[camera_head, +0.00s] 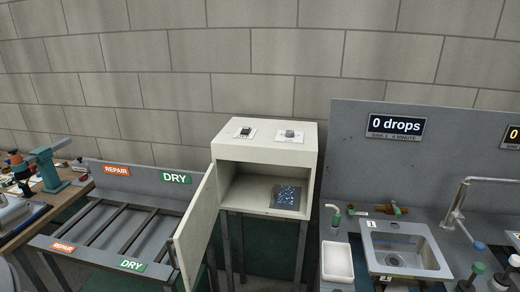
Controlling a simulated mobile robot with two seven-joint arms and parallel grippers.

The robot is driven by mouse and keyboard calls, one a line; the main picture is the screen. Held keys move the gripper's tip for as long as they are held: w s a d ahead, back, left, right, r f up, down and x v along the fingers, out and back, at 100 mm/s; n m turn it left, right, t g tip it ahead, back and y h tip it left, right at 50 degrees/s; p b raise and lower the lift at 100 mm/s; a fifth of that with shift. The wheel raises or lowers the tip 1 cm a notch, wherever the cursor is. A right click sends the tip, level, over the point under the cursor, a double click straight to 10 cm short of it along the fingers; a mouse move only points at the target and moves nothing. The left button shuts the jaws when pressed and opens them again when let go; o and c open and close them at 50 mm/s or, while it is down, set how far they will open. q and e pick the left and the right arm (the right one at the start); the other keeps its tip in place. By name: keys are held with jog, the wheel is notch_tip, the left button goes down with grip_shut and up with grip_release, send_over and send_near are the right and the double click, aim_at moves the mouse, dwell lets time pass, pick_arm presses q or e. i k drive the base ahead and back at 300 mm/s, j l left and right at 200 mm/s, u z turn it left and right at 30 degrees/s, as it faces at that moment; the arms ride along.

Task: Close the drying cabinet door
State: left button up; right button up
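The drying cabinet (267,137) is a cream box on dark legs in the middle of the head view. Its door (196,228) is hinged on the left side and stands open, swung out toward me and to the left. Inside, a dark panel with blue speckles (286,196) shows on the right. On the cabinet's top are a black switch (245,132) and a grey knob (289,134). Neither of my grippers is in view.
Left of the door is a rack with dark rails (115,228) and REPAIR and DRY labels. Right of the cabinet stands a sink unit (405,250) with a white tray (337,262), a tap and a "0 drops" display (396,125). A workbench with tools (45,175) is at far left.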

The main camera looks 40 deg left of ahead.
aim_at(191, 239)
jog(key=k+j, duration=0.15)
jog(key=j, duration=0.25)
jog(key=k+j+u, duration=0.15)
jog(key=j, duration=0.7)
jog(key=k+j+u, duration=0.1)
jog(key=j, duration=0.35)
jog(key=k+j+u, duration=0.1)
jog(key=j, duration=0.35)
jog(key=k, duration=0.05)
